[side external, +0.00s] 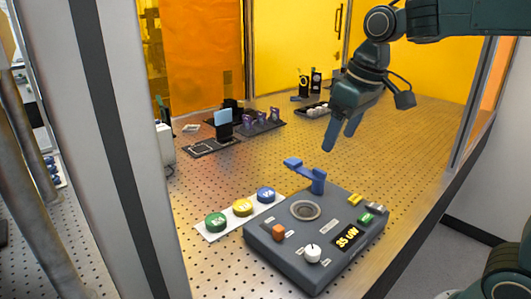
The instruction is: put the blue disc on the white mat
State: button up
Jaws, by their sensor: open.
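A blue disc (265,195) with a white label lies at the right end of a white strip (229,221), the only thing like a white mat that I can make out. A yellow disc (242,207) and a green disc (216,222) lie beside it on the strip. My gripper (341,140) is open and empty, pointing down above the perforated table. It is above and to the right of the blue disc in the picture, well apart from it.
A grey instrument box (262,243) stands right of the strip, with a round ring, knobs, a lit display and an upright blue bracket (317,181). Dark trays with small parts (261,127) stand farther back. The perforated tabletop (385,150) is clear at right.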

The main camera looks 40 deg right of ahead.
jog(key=s+f+m+t, duration=0.1)
jog(key=s+f, duration=0.4)
jog(key=s, duration=1.1)
jog(key=shift+d+t, duration=0.4)
jog(key=shift+t, duration=0.4)
